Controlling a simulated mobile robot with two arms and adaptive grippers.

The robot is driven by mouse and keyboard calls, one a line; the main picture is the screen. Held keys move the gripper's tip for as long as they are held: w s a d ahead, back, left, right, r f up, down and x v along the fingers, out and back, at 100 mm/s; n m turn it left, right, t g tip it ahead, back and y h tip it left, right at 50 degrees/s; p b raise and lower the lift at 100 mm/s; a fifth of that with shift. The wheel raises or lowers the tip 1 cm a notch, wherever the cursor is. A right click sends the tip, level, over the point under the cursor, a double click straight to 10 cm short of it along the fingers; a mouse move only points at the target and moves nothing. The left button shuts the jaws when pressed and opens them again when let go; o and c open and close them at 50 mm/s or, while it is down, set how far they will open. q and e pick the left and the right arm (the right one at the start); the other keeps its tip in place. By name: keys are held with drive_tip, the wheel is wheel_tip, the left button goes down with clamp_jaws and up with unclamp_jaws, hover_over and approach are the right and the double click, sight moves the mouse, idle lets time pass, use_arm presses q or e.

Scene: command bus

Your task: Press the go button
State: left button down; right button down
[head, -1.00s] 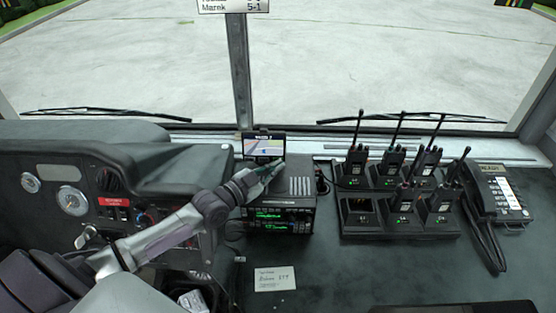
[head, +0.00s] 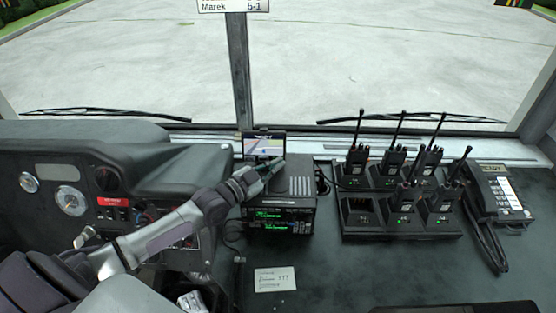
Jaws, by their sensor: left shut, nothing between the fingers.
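A small navigation screen (head: 264,144) with a lit map stands on the dashboard near the window post. My left gripper (head: 272,168) is shut with nothing in it, its fingertips at the lower edge of the screen. I cannot tell whether the tips touch it. The gripper and wrist hide part of the screen's lower front, and no go button can be made out there. Below is a black radio unit (head: 282,219) with green lit displays. My right gripper is not in view.
Several handheld radios stand in chargers (head: 402,226) to the right. A desk phone (head: 497,190) is at the far right. A white card (head: 275,279) lies on the dark surface in front of the radio unit. Gauges and switches (head: 71,200) fill the left dashboard.

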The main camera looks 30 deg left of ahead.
use_arm(q)
drive_tip(key=shift+w+a+f+b, duration=0.2)
drive_tip(key=shift+w+b, duration=0.1)
drive_tip(key=shift+b, duration=0.1)
idle(0.3)
drive_tip(key=shift+s+d+p, duration=0.3)
drive_tip(key=shift+s+p, duration=0.15)
drive_tip(key=shift+p, duration=0.35)
drive_tip(key=shift+s+d, duration=0.1)
drive_tip(key=shift+s, duration=0.15)
drive_tip(key=shift+s+d+r+p, duration=0.15)
drive_tip(key=shift+s+p, duration=0.1)
drive_tip(key=shift+p, duration=0.3)
drive_tip(key=s+p, duration=0.1)
drive_tip(key=s+d+r+p, duration=0.1)
drive_tip(key=s+p, duration=0.1)
drive_tip(key=shift+d, duration=0.15)
drive_tip(key=shift+s+d+r+p, duration=0.1)
drive_tip(key=shift+s+d+p, duration=0.1)
drive_tip(key=shift+s+p, duration=0.25)
drive_tip(key=shift+w, duration=0.1)
